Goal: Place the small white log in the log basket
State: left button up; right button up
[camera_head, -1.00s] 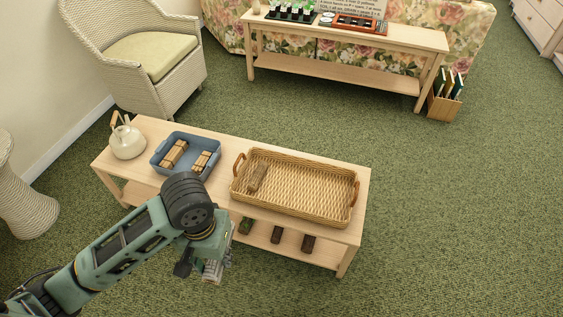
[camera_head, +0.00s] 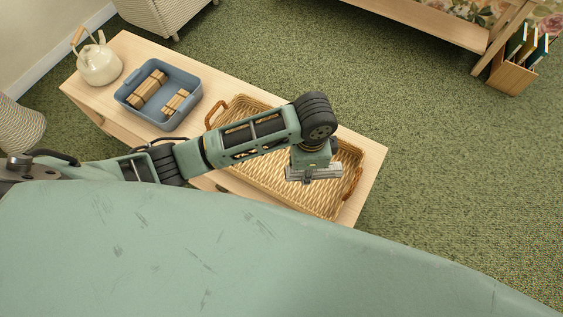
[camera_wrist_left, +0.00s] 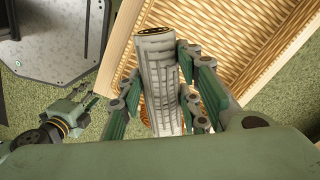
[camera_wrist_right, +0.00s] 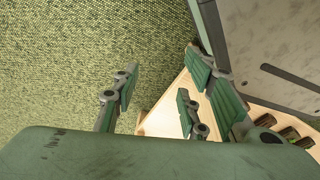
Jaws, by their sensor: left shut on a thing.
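The small white log (camera_head: 314,174) is a pale grey-white cylinder with dark marks. My left gripper (camera_wrist_left: 160,82) is shut on it, with fingers on both sides in the left wrist view. In the head view it hangs over the right part of the log basket (camera_head: 272,186), a wide wicker tray with two handles on the wooden table. The basket also shows behind the log in the left wrist view (camera_wrist_left: 222,62). The height of the log above the basket cannot be told. My arm hides the basket's middle. My right gripper (camera_wrist_right: 160,92) is open and empty.
A blue bin (camera_head: 187,74) with wooden bundles and a cream kettle (camera_head: 98,64) stand on the table (camera_head: 362,158), left of the basket. Dark logs (camera_wrist_right: 290,132) show in the right wrist view.

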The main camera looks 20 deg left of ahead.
pick_arm(q)
jog(key=shift+w+d+f+m+b, duration=0.15)
jog(key=shift+d+f+m+b, duration=0.1)
jog(key=shift+d+f+m, duration=0.3)
jog(key=shift+w+d+f+m+b, duration=0.2)
jog(key=shift+d+f+m, duration=0.1)
jog(key=shift+f+m, duration=0.35)
jog(key=w+a+f+b, duration=0.2)
jog(key=w+a+f, duration=0.2)
jog(key=b, duration=0.1)
send_over(288, 163)
notch_tip(288, 163, down, 3)
jog(key=shift+f, duration=0.15)
notch_tip(288, 163, down, 4)
jog(key=shift+r+b, duration=0.25)
jog(key=shift+b, duration=0.55)
jog(key=shift+f, duration=0.2)
pick_arm(e)
jog(key=w+r, duration=0.3)
jog(key=r, duration=0.4)
jog(key=w+r+t, duration=0.1)
jog(key=w+r, duration=0.2)
jog(key=r, duration=0.4)
jog(key=shift+a+r, duration=0.35)
jog(key=shift+r, duration=0.05)
jog(key=shift+w, duration=0.1)
